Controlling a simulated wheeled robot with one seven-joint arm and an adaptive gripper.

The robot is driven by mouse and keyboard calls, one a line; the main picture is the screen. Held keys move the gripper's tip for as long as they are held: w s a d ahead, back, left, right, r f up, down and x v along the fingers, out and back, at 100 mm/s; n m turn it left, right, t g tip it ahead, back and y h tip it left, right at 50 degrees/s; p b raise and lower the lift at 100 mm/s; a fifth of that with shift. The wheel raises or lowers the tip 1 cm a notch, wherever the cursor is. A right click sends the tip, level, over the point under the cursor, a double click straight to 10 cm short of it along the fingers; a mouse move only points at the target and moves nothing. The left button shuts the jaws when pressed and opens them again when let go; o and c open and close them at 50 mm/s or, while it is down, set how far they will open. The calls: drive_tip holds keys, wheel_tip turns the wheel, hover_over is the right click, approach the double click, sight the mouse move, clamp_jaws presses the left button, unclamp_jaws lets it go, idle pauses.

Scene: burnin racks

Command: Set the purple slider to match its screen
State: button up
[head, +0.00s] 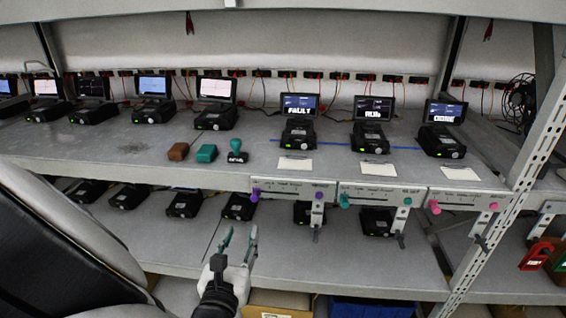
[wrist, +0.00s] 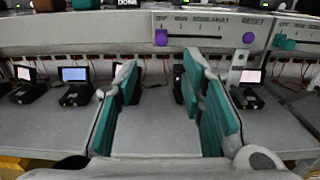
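The purple slider (head: 255,195) is at the left end of its slot on the left label panel (head: 290,187) along the shelf's front edge. In the wrist view the slider (wrist: 161,37) is a purple block under the leftmost markings, and a round purple knob (wrist: 249,38) is at the panel's right. The screen (head: 299,106) above this panel reads FAULT. My gripper (head: 240,240) is open and empty, its teal-padded fingers below and in front of the panel. In the wrist view the fingers (wrist: 162,72) spread below the slider, apart from it. The panel's small markings are hard to read.
Teal (head: 367,195) and pink (head: 465,201) panels continue to the right, below screens reading RUN and DONE. Brown, teal and dark green stamps (head: 237,152) stand on the upper shelf. Black devices fill the lower shelf. A slanted metal rack post (head: 500,200) stands right.

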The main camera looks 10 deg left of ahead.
sight(254, 199)
drive_tip(key=w, duration=1.3)
drive_tip(key=shift+d+p, duration=0.1)
drive_tip(key=shift+p, duration=0.2)
clamp_jaws()
